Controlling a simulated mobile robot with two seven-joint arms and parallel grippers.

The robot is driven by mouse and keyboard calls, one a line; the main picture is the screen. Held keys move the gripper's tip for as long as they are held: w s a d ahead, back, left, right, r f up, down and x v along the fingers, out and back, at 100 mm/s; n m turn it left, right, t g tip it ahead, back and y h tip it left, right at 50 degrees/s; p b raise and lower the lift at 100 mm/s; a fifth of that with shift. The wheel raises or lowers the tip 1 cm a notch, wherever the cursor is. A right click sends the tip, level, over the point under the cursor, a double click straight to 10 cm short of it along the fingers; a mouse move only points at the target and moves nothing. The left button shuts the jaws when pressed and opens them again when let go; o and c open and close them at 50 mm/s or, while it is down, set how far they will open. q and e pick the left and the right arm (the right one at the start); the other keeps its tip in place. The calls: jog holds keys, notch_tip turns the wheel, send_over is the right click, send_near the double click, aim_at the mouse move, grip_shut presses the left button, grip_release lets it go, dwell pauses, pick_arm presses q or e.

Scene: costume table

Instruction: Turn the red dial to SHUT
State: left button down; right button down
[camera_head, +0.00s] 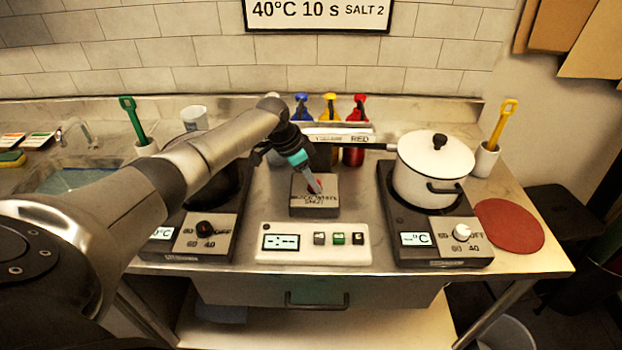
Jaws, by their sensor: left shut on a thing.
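A small grey box (325,211) stands at the middle of the steel table, with lettering on its face that is too small to read surely. My left gripper (316,187) reaches down to the top of this box from the upper left. Its fingers are shut on the red dial (319,183), of which only a small bit of red shows between them. The dial's pointing direction is hidden by the fingers. My right gripper is not in view.
A white timer panel (313,244) lies in front of the box. A hotplate (182,247) stands left, and another (425,252) right with a white lidded pot (430,168). Several coloured-top bottles stand behind. A red round mat (509,226) lies right.

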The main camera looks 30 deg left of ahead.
pick_arm(q)
jog(key=c, duration=0.5)
grip_release()
jog(key=p+v, duration=0.1)
jog(key=v, duration=1.4)
jog(key=shift+d+r, duration=0.1)
jog(key=shift+r, duration=0.1)
